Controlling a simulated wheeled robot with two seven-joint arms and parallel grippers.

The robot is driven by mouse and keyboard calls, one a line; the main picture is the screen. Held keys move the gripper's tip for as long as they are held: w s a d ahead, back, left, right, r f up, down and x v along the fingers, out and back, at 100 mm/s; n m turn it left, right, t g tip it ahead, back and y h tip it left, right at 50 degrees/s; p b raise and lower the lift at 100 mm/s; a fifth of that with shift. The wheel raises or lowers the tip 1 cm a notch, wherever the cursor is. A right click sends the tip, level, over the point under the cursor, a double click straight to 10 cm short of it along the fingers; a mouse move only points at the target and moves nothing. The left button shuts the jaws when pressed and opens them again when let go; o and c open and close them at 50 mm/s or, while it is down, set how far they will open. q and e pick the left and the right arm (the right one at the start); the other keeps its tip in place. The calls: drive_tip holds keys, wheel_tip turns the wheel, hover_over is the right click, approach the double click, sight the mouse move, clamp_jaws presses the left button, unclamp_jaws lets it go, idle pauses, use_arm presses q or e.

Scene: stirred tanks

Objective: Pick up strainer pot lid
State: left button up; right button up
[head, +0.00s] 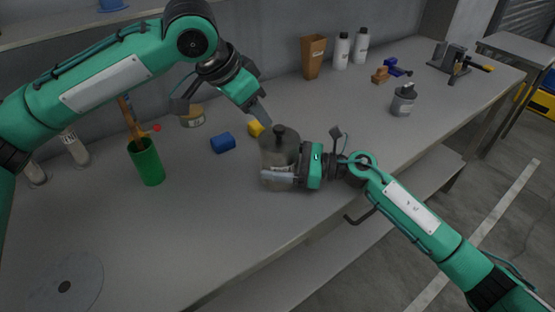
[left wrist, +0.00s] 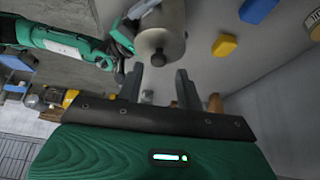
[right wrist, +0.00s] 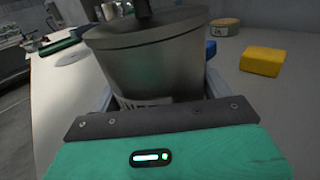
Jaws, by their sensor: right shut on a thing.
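The strainer pot (head: 274,158) is a grey metal pot standing on the workbench, upright. Its lid (head: 270,140) sits on top, with a dark round knob (head: 279,131) in the middle; the knob also shows in the left wrist view (left wrist: 158,59). My right gripper (right wrist: 160,98) is shut around the pot's body, with a finger on each side below the rim. My left gripper (left wrist: 158,82) is open and empty above the lid, pointing down at it. The knob shows between and beyond its fingertips, apart from them.
A green cup (head: 147,163) with utensils stands left. A grey can (head: 403,101), white bottles (head: 342,50) and a brown container (head: 313,57) stand right.

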sight(279, 128)
use_arm(q)
drive_tip(key=o, duration=0.5)
drive_tip(key=shift+w, duration=0.1)
drive_tip(key=o, duration=0.4)
drive_tip(key=shift+w+d+r+n, duration=0.15)
drive_tip(key=shift+d+n, duration=0.05)
drive_tip(key=shift+n, duration=0.1)
drive_tip(key=o, duration=0.5)
drive_tip(key=d+r+n+g+y, duration=0.1)
drive_tip(key=n, duration=0.1)
drive_tip(key=w+d+r+n+y, duration=0.1)
drive_tip(key=n, duration=0.1)
drive_tip(key=w+d+r+n+g+y, duration=0.1)
drive_tip(key=n, duration=0.1)
drive_tip(key=shift+w+d+r+g, duration=0.1)
drive_tip(key=shift+d+g, duration=0.2)
drive_tip(key=shift+d, duration=0.1)
drive_tip(key=f, duration=0.1)
drive_tip(key=f+n+y, duration=0.1)
drive_tip(key=f, duration=0.1)
drive_tip(key=d+f+n, duration=0.1)
drive_tip(key=f, duration=0.1)
drive_tip(key=shift+f+g+y, duration=0.2)
drive_tip(key=shift+g+y, duration=0.1)
drive_tip(key=shift+g, duration=0.1)
drive_tip(key=shift+w+a+f, duration=0.15)
drive_tip(key=shift+f, duration=1.2)
drive_tip(key=shift+w+a+f, duration=0.1)
drive_tip(key=shift+f, duration=1.2)
